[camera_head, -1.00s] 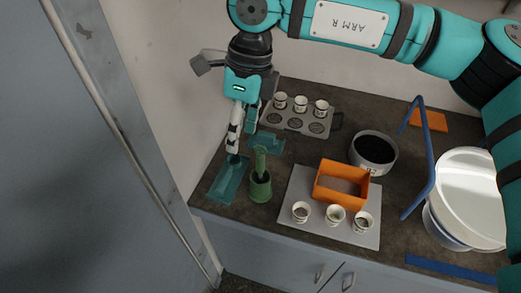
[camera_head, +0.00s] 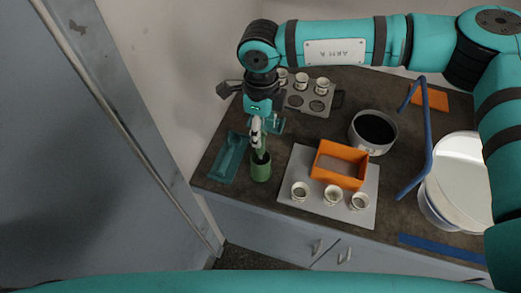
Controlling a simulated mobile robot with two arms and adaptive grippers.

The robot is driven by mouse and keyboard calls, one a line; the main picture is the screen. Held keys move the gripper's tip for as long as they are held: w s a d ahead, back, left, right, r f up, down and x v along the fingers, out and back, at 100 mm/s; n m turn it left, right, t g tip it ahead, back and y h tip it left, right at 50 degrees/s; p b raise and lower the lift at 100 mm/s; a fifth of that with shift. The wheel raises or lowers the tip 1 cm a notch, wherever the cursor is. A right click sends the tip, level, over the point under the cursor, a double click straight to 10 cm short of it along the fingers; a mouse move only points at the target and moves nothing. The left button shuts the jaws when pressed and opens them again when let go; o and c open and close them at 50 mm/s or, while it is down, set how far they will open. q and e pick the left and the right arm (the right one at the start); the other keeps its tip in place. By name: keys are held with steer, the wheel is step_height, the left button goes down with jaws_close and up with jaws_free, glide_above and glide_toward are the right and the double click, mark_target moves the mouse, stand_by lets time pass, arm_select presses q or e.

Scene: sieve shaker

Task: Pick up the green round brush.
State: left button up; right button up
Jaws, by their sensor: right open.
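The green round brush (camera_head: 260,153) stands upright in a green cup-shaped holder (camera_head: 261,170) near the table's front left edge. Only a short part of its handle shows, because my right gripper covers the rest. My right gripper (camera_head: 257,143) points down at the top of the brush, with its fingers open and overlapping the handle in the picture. I cannot tell whether the handle is between the fingers. My left gripper is not in view.
A teal tray (camera_head: 229,158) lies just left of the holder. A grey mat (camera_head: 303,163) to the right bears an orange frame (camera_head: 340,165) and three small cups.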

mark_target(260, 152)
steer(key=shift+f+p, duration=0.35)
steer(key=f, duration=0.1)
steer(key=f+p, duration=0.1)
steer(key=f, duration=0.1)
steer(key=shift+w+f+p, duration=0.25)
steer(key=shift+f+p, duration=0.1)
steer(key=shift+f, duration=0.4)
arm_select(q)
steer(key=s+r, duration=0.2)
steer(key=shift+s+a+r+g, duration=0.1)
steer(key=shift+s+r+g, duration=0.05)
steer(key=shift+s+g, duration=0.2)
arm_select(e)
steer(key=c, duration=0.7)
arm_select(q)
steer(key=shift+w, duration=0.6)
arm_select(e)
jaws_close()
